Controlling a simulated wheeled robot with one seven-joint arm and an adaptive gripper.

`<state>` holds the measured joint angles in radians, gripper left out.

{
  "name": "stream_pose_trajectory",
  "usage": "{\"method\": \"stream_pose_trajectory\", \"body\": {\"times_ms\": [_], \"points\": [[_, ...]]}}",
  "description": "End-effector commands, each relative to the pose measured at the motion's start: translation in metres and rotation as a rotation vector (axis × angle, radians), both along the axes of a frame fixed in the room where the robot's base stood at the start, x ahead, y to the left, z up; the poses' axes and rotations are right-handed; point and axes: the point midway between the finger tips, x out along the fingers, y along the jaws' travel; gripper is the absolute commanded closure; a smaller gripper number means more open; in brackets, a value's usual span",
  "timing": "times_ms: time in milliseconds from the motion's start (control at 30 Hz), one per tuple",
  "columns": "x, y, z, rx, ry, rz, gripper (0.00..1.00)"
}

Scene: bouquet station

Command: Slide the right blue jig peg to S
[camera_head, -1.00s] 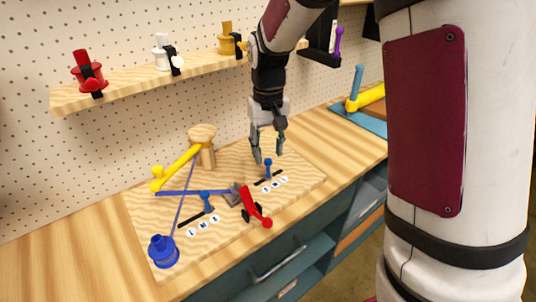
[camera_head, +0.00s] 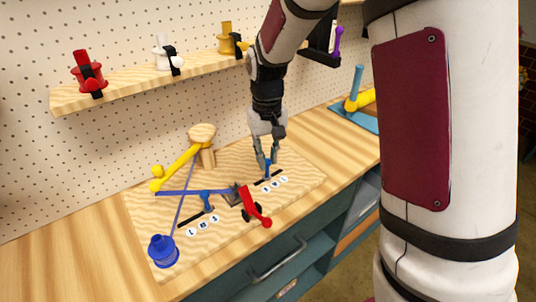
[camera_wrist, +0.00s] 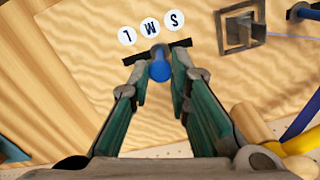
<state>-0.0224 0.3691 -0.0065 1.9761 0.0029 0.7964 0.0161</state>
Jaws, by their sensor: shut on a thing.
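The right blue jig peg (camera_head: 268,170) stands in its short black slot (camera_head: 262,182) on the wooden jig board. Beside the slot are white discs S, M and L; the S disc (camera_head: 267,188) is at the left end in the head view. In the wrist view the blue peg (camera_wrist: 160,69) stands about mid-slot, near M, and the S disc (camera_wrist: 174,18) is to its upper right. My gripper (camera_head: 267,163) points down with its fingers on either side of the peg, shut on it. The fingers partly hide the peg in the head view.
The left blue peg (camera_head: 206,199) stands in its own slot. A red lever (camera_head: 255,207) and a grey metal bracket (camera_wrist: 239,30) lie between the slots. A yellow arm (camera_head: 177,167) on a wooden post, a blue spool (camera_head: 162,251) and blue ribbon occupy the board's left.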

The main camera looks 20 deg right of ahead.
Motion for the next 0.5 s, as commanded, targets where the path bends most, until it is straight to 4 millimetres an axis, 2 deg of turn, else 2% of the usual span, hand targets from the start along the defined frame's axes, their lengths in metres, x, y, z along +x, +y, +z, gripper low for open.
{"method": "stream_pose_trajectory", "body": {"times_ms": [200,467,500], "points": [[-0.01,0.029,0.001,0.001,0.0,0.005,1.0],[-0.01,0.032,0.0,0.003,0.001,0.004,1.0],[-0.01,0.033,0.0,0.003,0.001,0.004,0.76]]}}
